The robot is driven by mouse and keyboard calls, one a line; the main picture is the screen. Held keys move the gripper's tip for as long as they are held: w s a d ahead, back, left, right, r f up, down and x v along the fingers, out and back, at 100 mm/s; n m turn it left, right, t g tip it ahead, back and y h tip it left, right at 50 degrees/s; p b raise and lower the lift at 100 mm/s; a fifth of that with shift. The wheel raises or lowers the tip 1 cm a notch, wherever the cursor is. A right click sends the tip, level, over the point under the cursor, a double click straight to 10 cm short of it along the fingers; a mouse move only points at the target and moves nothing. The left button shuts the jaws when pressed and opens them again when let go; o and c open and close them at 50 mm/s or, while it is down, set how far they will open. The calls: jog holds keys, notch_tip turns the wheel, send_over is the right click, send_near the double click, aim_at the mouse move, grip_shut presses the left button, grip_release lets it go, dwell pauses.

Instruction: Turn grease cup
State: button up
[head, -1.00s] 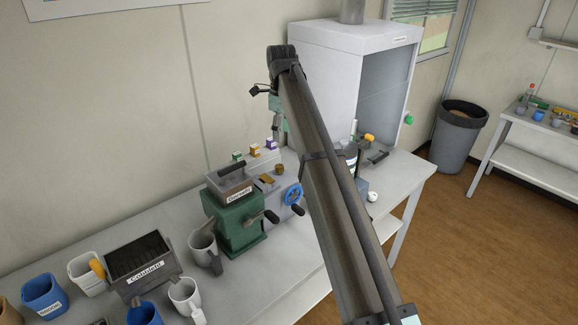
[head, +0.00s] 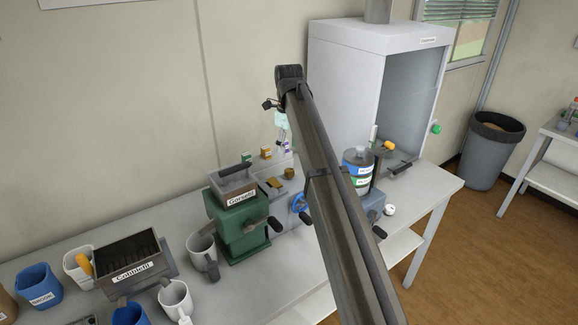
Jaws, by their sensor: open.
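A small brass-coloured round cup (head: 288,173), which looks like the grease cup, sits on the grey machine with the blue handwheel (head: 299,202), just right of the green grinder. My gripper (head: 284,148) hangs from the far end of my arm, above and slightly left of the brass cup, apart from it as far as I can tell. It is small and partly hidden by my arm. It is open, with nothing seen in it. My forearm hides part of the grey machine.
The green grinder (head: 238,228) with a labelled hopper stands close left. A canister with blue and green labels (head: 357,170) stands right of my arm, before the white fume cabinet (head: 345,85). Small boxes (head: 266,152) stand behind. Mugs and a black-ribbed bin (head: 128,252) lie left.

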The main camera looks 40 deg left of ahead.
aim_at(289, 170)
notch_tip(289, 170, down, 9)
jog(key=shift+r+p, duration=0.1)
jog(key=shift+p, duration=0.85)
grip_shut()
